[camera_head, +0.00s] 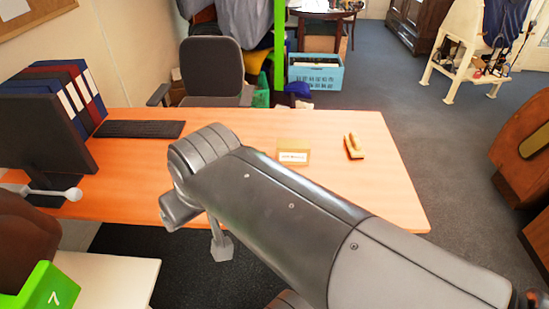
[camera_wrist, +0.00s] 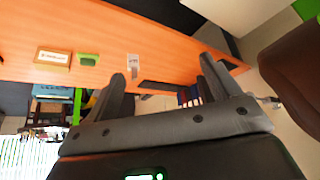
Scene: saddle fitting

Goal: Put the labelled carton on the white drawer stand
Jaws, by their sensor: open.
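The labelled carton (camera_head: 293,156) is a small, flat tan box with a white label, lying on the orange desk. A tan box with a white label (camera_wrist: 52,58), apparently the same carton, shows at the left of the wrist view. The white drawer stand (camera_head: 118,277) shows its pale top at the lower left of the head view; its drawers are not visible. A pale surface, apparently its top (camera_wrist: 235,12), shows in the wrist view. My gripper (camera_wrist: 163,70) is open and empty, apart from the carton. My arm hides part of the desk in the head view.
A keyboard (camera_head: 140,129), monitor (camera_head: 40,130) and binders (camera_head: 75,88) stand left. A green box (camera_head: 45,290) is beside or on the stand. An office chair (camera_head: 212,68) is behind.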

